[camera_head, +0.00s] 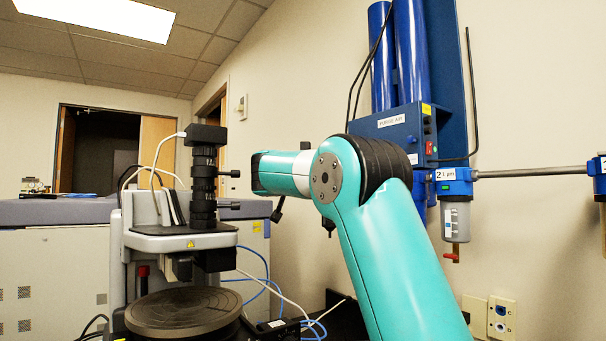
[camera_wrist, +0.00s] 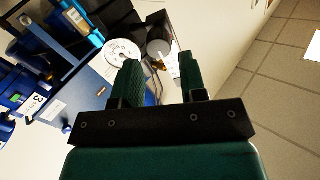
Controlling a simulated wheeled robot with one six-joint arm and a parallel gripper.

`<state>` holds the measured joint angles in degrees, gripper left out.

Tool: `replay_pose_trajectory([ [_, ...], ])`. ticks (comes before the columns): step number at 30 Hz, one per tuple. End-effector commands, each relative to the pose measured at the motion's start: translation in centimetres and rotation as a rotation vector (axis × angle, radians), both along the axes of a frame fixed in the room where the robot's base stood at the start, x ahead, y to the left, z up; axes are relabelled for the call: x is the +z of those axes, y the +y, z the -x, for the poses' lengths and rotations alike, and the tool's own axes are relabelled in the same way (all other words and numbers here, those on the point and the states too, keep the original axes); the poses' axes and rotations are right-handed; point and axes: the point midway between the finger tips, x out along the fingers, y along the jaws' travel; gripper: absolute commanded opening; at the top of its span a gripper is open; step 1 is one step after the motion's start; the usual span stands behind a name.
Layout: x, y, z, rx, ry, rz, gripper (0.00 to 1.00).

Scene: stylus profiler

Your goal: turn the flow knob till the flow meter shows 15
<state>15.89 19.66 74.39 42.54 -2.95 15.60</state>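In the wrist view, my gripper (camera_wrist: 160,62) shows two green fingers standing apart with nothing held between them. Beyond the fingertips is a white round dial (camera_wrist: 121,52), partly behind the left finger; its marks and reading are too small to tell. To the right of the dial, past the gap between the fingers, is a grey round knob-like part (camera_wrist: 158,47). A small brass-coloured piece (camera_wrist: 158,65) shows just below it. I cannot tell for sure which part is the flow knob. In the head view, my arm hides the dial and this grey part.
A blue purge-air unit (camera_head: 397,128) is on the wall behind my arm. A blue filter with a clear bowl (camera_head: 456,215) hangs right of it, on a grey pipe (camera_head: 535,171). The profiler's round stage (camera_head: 183,308) and column stand left of my arm.

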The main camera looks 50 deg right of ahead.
Motion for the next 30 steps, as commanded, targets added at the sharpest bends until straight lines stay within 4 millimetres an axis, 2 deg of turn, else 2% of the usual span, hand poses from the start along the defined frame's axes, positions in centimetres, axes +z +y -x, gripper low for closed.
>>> replay_pose_trajectory([
  [3,0.5,-2.2,-1.2,-0.005,0.001,0.0,0.39],
  [9,0.3,-4.4,-2.5,-0.004,-0.001,0.001,0.39],
  [21,0.0,-4.9,-2.8,-0.002,-0.001,0.0,0.39],
  [24,0.0,-4.9,-2.8,-0.002,-0.001,0.0,0.16],
  [26,0.0,-4.9,-2.8,-0.002,-0.001,0.0,0.04],
  [30,0.0,-4.9,-2.8,-0.002,0.001,0.002,0.04],
])
